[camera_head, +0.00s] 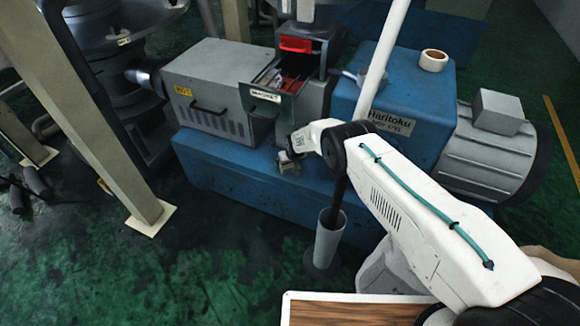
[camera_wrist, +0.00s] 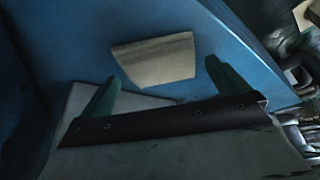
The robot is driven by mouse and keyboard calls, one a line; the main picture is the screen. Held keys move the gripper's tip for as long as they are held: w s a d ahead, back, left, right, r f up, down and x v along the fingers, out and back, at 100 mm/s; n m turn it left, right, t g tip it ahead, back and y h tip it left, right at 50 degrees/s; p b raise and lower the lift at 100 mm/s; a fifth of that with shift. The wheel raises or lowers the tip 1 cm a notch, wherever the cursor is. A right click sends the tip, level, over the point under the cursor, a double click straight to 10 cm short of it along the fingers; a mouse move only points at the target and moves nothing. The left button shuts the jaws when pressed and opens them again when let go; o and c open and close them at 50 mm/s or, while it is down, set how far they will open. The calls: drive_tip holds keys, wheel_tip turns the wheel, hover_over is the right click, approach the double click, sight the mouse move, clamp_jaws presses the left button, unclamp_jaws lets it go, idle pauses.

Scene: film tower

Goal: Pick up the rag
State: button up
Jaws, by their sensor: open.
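A pale beige, four-sided folded piece that looks like the rag (camera_wrist: 153,60) lies on a blue surface in the wrist view. I cannot make it out in the head view, where my arm covers part of the blue base. My gripper (camera_wrist: 160,72) is open, its two green fingers spread with nothing held between them. The pale piece is ahead of the fingertips, roughly between them; whether they touch it I cannot tell. In the head view my gripper (camera_head: 287,163) is small and hangs by the front of the blue base.
The blue machine base (camera_head: 235,185) carries a grey box marked HOT (camera_head: 205,80) and an open drawer (camera_head: 275,90) marked MAGNET. A tape roll (camera_head: 433,60) sits on the blue block. A grey tube (camera_head: 328,240) stands below my arm. A cream post (camera_head: 100,110) rises at left.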

drive_tip(key=shift+x, duration=1)
drive_tip(key=c, duration=0.8)
drive_tip(key=shift+o, duration=0.2)
drive_tip(key=shift+r, duration=0.2)
